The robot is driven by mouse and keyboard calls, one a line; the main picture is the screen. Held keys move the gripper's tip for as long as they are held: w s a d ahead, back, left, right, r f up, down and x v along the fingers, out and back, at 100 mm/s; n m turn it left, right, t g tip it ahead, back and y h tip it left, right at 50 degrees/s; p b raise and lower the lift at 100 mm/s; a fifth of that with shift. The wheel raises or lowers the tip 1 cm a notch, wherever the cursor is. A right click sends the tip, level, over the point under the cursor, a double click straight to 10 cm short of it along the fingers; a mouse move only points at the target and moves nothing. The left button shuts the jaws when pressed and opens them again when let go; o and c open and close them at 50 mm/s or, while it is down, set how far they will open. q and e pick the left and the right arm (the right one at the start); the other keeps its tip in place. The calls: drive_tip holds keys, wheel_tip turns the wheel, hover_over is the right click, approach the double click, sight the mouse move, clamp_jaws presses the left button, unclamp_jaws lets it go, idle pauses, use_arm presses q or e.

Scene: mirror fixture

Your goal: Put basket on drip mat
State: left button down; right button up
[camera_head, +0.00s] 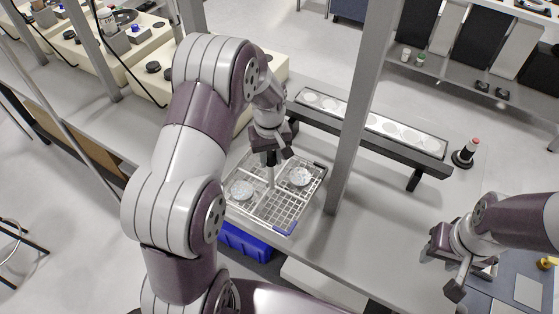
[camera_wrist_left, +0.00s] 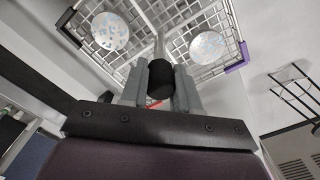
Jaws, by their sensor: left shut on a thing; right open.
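In the left wrist view, the fingers (camera_wrist_left: 160,88) close around the black handle top, with the basket grid (camera_wrist_left: 176,48) beyond. I cannot tell whether the basket touches the bench. My right gripper (camera_head: 455,265) is open at the lower right.
A long rack with several round pale discs (camera_head: 385,125) stands behind the basket. A grey post (camera_head: 352,120) rises just right of the basket. A blue bin (camera_head: 243,242) is below its front side. A black stand with a red top (camera_head: 466,152) is at the right.

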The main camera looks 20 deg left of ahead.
sight(280, 182)
use_arm(q)
drive_tip(key=f, duration=0.1)
drive_tip(key=w+d+f+p, duration=0.1)
drive_tip(key=f, duration=0.1)
drive_tip(key=w+d+f, duration=0.1)
drive_tip(key=f, duration=0.1)
drive_tip(key=shift+w+p, duration=0.15)
drive_tip(key=shift+p, duration=0.2)
drive_tip(key=shift+a+f, duration=0.1)
drive_tip(key=shift+f, duration=0.45)
drive_tip(key=c, duration=0.8)
unclamp_jaws()
